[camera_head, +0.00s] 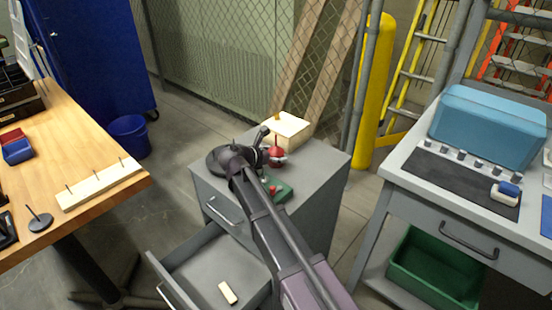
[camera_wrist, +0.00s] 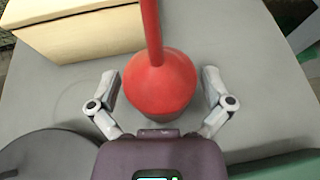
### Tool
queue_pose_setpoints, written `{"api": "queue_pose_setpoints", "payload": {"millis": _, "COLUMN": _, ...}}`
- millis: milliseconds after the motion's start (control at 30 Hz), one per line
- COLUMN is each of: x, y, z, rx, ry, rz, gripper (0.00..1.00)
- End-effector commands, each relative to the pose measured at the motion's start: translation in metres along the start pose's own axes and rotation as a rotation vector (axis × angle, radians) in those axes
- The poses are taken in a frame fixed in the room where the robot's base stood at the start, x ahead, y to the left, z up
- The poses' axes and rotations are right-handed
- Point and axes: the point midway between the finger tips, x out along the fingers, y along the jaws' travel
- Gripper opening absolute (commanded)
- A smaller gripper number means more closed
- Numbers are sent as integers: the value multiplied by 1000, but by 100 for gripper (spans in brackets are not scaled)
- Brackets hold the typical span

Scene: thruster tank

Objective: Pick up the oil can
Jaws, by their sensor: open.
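The red oil can (camera_head: 275,153) stands on top of the grey drawer cabinet (camera_head: 318,165), beside my gripper's end. In the wrist view the oil can (camera_wrist: 160,88) shows from above, with a round red body and a long spout pointing to the top of the picture. My gripper (camera_wrist: 161,78) is open, with one finger on each side of the can's body. A gap shows between each finger and the can. In the head view my arm hides part of the cabinet top, and the fingers are too small to make out clearly.
A pale wooden box (camera_head: 288,130) stands behind the can. A dark round disc (camera_wrist: 45,155) and a green object (camera_head: 281,192) lie nearby on the cabinet. The cabinet's lower drawer (camera_head: 190,268) is open and holds a small cream block (camera_head: 228,292). Benches stand left and right.

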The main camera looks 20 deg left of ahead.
Motion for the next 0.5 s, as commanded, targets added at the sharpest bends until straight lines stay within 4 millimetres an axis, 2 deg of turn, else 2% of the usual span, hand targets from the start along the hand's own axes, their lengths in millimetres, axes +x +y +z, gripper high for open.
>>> {"api": "queue_pose_setpoints", "payload": {"millis": 467, "x": 0, "y": 0, "z": 0, "rx": 1, "ry": 0, "rz": -1, "gripper": 100}}
{"api": "queue_pose_setpoints", "payload": {"millis": 500, "x": 0, "y": 0, "z": 0, "rx": 1, "ry": 0, "rz": -1, "gripper": 88}}
